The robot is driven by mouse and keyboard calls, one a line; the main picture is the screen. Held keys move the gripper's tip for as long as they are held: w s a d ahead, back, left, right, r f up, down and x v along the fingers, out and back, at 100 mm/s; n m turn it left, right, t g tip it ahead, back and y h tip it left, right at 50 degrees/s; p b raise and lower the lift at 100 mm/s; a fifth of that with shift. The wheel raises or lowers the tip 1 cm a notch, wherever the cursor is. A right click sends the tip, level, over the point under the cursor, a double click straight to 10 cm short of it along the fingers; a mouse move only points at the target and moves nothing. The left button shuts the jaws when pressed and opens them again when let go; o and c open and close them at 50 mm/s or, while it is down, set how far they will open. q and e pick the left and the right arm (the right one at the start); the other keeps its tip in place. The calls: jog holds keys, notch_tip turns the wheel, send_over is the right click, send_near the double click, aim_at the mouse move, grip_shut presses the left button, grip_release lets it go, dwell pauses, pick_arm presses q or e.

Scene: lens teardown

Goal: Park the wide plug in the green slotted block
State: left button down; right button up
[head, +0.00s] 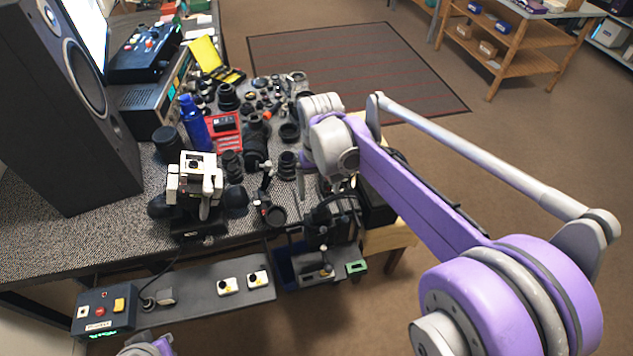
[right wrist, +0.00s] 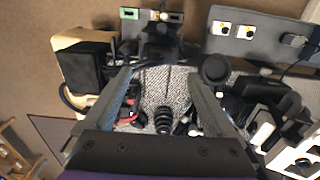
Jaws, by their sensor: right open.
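The green slotted block (head: 357,267) sits at the right end of the low grey ledge in front of the table. It also shows at the top left of the right wrist view (right wrist: 130,13). I cannot tell which small dark part is the wide plug. My right gripper (right wrist: 162,75) is open, with its fingers spread over the speckled table top and nothing between the tips. In the head view it is mostly hidden below the purple and grey arm. Only a purple piece of my left arm shows at the bottom edge; its gripper is out of frame.
A black stand (head: 332,232) rises at the table's front right. A round black cup (right wrist: 214,66) lies beside the right finger. A white and black camera-like device (head: 195,185), a blue bottle (head: 194,125), a red tray (head: 227,135) and several lens parts crowd the table.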

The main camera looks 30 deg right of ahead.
aim_at(319, 209)
pick_arm(q)
jog(key=shift+s+f+b, duration=0.15)
jog(key=shift+f+b, duration=0.2)
jog(key=shift+f, duration=0.15)
pick_arm(e)
notch_tip(319, 209, down, 10)
jog(key=shift+r, duration=0.15)
grip_shut()
dwell(0.4)
pick_arm(q)
jog(key=shift+w+r+p, duration=0.2)
jog(key=shift+r+p, duration=0.3)
jog(key=shift+r, duration=0.15)
pick_arm(e)
jog(key=shift+r, duration=0.95)
